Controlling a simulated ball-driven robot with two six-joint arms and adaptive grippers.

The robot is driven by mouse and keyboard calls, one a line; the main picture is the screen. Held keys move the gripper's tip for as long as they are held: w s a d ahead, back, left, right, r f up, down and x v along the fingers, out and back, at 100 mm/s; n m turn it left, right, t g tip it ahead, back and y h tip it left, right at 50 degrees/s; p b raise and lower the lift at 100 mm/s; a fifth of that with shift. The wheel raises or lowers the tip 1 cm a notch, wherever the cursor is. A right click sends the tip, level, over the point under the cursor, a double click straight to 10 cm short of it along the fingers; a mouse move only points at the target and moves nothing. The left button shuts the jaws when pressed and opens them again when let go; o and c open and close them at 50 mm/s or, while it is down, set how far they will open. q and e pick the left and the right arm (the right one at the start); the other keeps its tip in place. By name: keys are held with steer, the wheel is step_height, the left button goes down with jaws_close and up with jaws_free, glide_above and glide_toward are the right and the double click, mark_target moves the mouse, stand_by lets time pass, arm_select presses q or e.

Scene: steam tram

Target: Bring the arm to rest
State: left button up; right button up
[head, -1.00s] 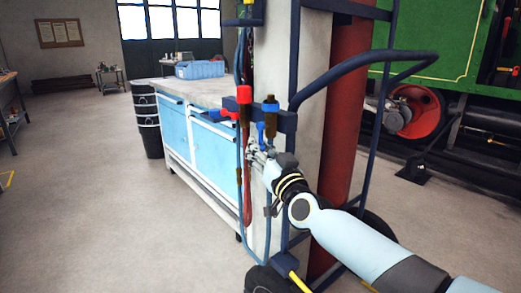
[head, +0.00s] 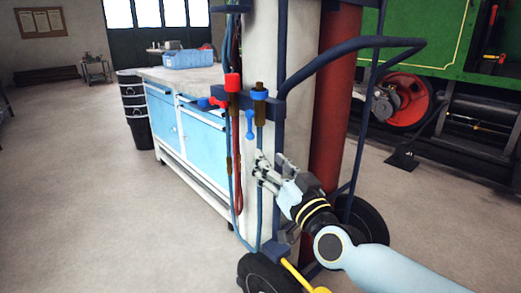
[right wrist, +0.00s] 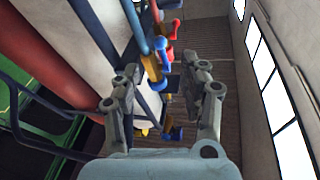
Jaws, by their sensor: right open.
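My right gripper (head: 268,170) is open and empty in the head view, in front of the pale cylinder of the gas cart, below the valves. Its fingers also show spread apart in the right wrist view (right wrist: 165,95). The blue-capped valve (head: 259,94) and the red-capped valve (head: 232,82) sit on a dark bar above it. A blue lever (head: 250,124) hangs below the blue-capped valve, apart from my fingers. In the right wrist view, the blue and red valve parts (right wrist: 158,60) show between and beyond the fingers. My left gripper is not in view.
The cart has a dark blue frame (head: 330,55), a red cylinder (head: 328,120) and black wheels (head: 268,275). Hoses (head: 239,185) hang beside my right gripper. A blue workbench (head: 200,135) stands behind at left. A green tram (head: 455,45) stands at right. The floor at left is clear.

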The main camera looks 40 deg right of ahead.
steer(key=shift+s+a+f, duration=0.1)
steer(key=shift+s, duration=0.6)
steer(key=s+a+f+n+g+y, duration=0.1)
steer(key=s+f+g, duration=0.35)
steer(key=f, duration=0.75)
steer(key=s+f+n+g, duration=0.1)
steer(key=s+f+g, duration=0.1)
steer(key=s+f, duration=0.75)
steer(key=s+a+f+n+g+y, duration=0.1)
steer(key=s+f+g, duration=0.25)
steer(key=f, duration=1.15)
steer(key=s+f+g, duration=0.3)
steer(key=s+f, duration=0.2)
steer(key=s, duration=0.5)
steer(key=s+a+f+n+g, duration=0.1)
steer(key=s+f+g, duration=0.2)
steer(key=s, duration=0.6)
steer(key=s+f+g, duration=0.3)
steer(key=s+f, duration=0.3)
steer(key=s, duration=0.4)
steer(key=shift+s+a+f+g, duration=0.25)
steer(key=shift+s+f+g, duration=0.05)
steer(key=shift+s, duration=0.05)
